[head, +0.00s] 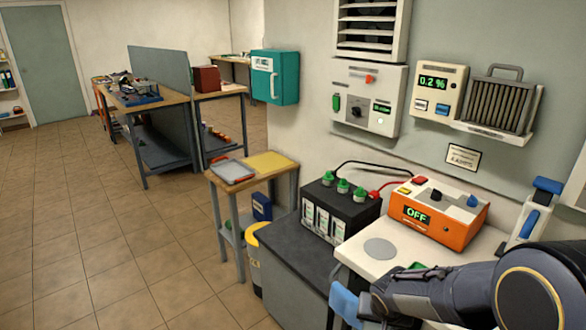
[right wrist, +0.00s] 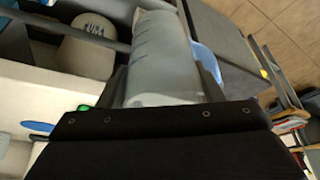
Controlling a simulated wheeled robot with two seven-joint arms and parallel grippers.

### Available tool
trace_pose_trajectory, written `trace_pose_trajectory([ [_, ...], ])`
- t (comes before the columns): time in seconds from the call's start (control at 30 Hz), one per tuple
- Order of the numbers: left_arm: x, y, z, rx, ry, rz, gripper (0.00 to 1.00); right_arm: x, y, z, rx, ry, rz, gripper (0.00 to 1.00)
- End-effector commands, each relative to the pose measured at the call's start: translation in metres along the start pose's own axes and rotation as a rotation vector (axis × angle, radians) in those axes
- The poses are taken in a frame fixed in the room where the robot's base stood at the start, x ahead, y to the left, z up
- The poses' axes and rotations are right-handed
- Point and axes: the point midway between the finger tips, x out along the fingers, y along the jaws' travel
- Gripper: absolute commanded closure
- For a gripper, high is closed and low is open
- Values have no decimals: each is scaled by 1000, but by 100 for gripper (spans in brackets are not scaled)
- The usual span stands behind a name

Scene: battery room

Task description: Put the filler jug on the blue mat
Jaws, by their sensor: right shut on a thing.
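My right gripper (right wrist: 165,85) is shut on a grey, slightly see-through vessel, the filler jug (right wrist: 160,50), which lies between its fingers in the right wrist view. A light blue part (right wrist: 205,62) shows beside the jug, seemingly its handle. In the head view the light blue part (head: 345,303) shows left of my right gripper (head: 385,292), at the front edge of the white worktop; my arm hides most of the jug. A flat blue oval (right wrist: 37,126) at the left of the right wrist view may be the blue mat; I cannot tell for sure. My left gripper is not in view.
The white worktop (head: 365,264) carries a grey disc (head: 380,250) and an orange charger (head: 440,215) reading OFF. A black battery (head: 335,208) with green caps stands on the dark bench (head: 290,250) to the left. A small green thing (head: 418,266) is close to my right gripper.

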Motion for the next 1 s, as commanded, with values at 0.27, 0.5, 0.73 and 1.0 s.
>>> trace_pose_trajectory([
  [0.27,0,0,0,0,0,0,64,16,0,-4,-226,-3,-96,65],
  [0.5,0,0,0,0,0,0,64,37,3,26,-279,-13,-114,65],
  [0.73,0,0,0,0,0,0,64,50,11,51,-272,-3,-111,65],
  [1.0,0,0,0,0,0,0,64,50,11,51,-272,-2,-111,65],
])
